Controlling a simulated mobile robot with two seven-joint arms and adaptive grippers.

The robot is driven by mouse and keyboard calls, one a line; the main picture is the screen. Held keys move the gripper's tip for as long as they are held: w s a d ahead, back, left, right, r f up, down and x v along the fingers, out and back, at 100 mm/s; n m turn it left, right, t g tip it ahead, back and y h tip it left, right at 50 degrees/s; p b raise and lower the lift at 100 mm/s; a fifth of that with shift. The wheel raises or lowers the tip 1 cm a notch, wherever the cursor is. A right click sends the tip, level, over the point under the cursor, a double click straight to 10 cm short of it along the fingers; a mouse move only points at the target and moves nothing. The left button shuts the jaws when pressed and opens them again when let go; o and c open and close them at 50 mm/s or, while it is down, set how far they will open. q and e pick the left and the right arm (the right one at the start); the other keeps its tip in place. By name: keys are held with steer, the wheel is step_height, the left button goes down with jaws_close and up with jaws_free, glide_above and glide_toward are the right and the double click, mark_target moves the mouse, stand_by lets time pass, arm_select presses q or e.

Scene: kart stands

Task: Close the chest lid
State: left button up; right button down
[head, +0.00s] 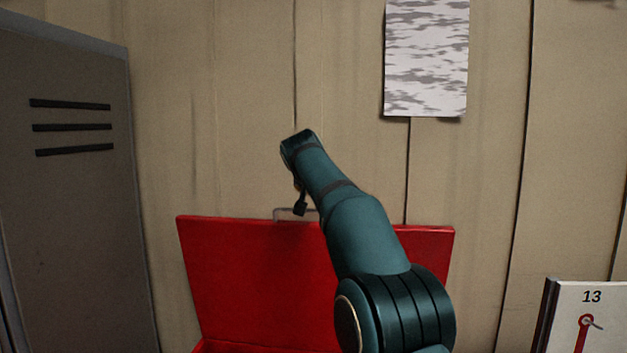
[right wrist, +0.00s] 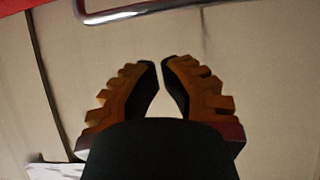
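The red chest lid (head: 250,275) stands raised against the wooden wall, its inner face toward me. A thin metal handle (head: 281,212) sits on its top edge. The handle (right wrist: 150,12) also crosses the top of the right wrist view, with a bit of the red lid (right wrist: 22,4) at the upper left. My right arm covers the lid's right half. My right gripper (head: 300,206) is beside the handle in the head view; most of it is hidden. In the wrist view its fingertips (right wrist: 160,63) are almost together, with nothing between them, and apart from the handle. My left gripper is out of view.
A grey locker (head: 85,200) with dark slots stands at the left. A patterned sheet (head: 427,60) hangs on the wall (head: 240,110). A white board marked 13 (head: 592,318) with a red tool picture is at the lower right.

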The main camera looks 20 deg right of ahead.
mark_target(315, 222)
steer(key=shift+w+d+f+b, duration=0.1)
steer(key=shift+w+f+b, duration=0.1)
steer(key=shift+f, duration=0.85)
steer(key=shift+w+d+f+b, duration=0.1)
steer(key=shift+w+f+b, duration=0.05)
steer(key=shift+f, duration=0.85)
